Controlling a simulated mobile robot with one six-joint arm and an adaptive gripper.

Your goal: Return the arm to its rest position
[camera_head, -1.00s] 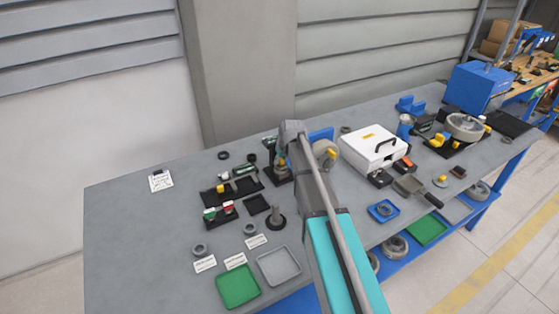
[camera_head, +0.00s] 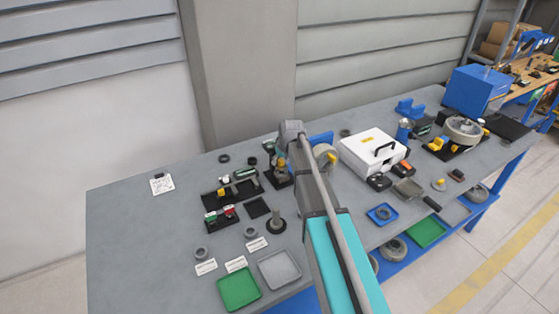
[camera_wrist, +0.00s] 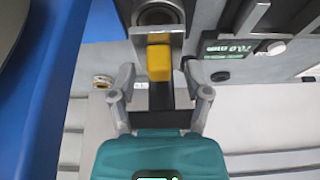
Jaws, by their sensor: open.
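My arm (camera_head: 342,262) reaches from the lower right of the head view over the workbench, with its elbow (camera_head: 292,130) near the bench's back edge. My gripper (camera_wrist: 160,97) shows in the wrist view with its two grey fingers spread apart and nothing gripped. A yellow block (camera_wrist: 159,62) on a grey metal fixture shows beyond the fingers. I cannot tell its distance from them. In the head view the fingers cannot be clearly made out near the arm's far end.
The grey bench (camera_head: 130,235) is clear at its left. A white case (camera_head: 372,150) stands right of my arm. A green tray (camera_head: 239,288) and a grey tray (camera_head: 279,270) lie at the front. A digital readout (camera_wrist: 228,46) and a blue surface (camera_wrist: 45,95) are close in the wrist view.

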